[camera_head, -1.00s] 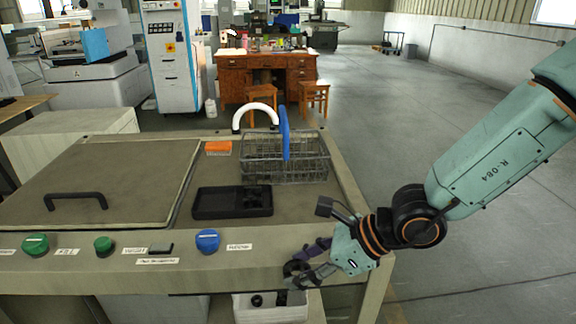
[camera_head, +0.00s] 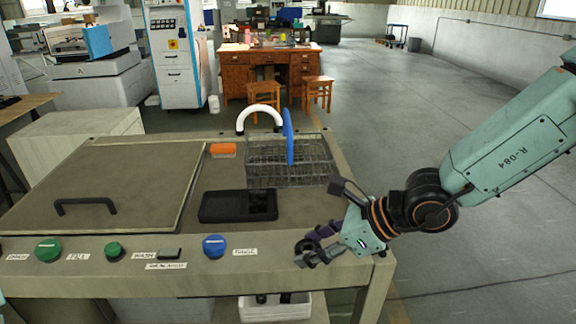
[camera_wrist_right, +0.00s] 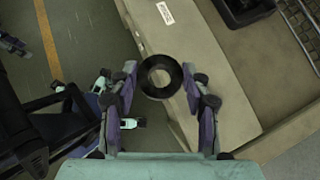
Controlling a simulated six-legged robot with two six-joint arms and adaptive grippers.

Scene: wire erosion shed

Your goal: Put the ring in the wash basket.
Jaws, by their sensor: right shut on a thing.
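The ring is dark and round with an open middle. In the right wrist view the ring (camera_wrist_right: 144,84) sits between the two fingertips of my right gripper (camera_wrist_right: 160,78), which is shut on it. In the head view my right gripper (camera_head: 310,248) holds the ring at the front edge of the bench, near its right corner. The wash basket (camera_head: 262,168) is a grey wire basket with a white curved tube and a blue upright piece at it. It stands on the bench top, behind and above the gripper in the picture.
A black tray (camera_head: 222,207) with dark parts lies in front of the basket, and an orange block (camera_head: 223,150) is behind it. A white bin (camera_head: 262,311) with dark parts is below the bench edge. Green and blue buttons (camera_head: 215,246) line the front. A handled lid (camera_head: 120,175) covers the left.

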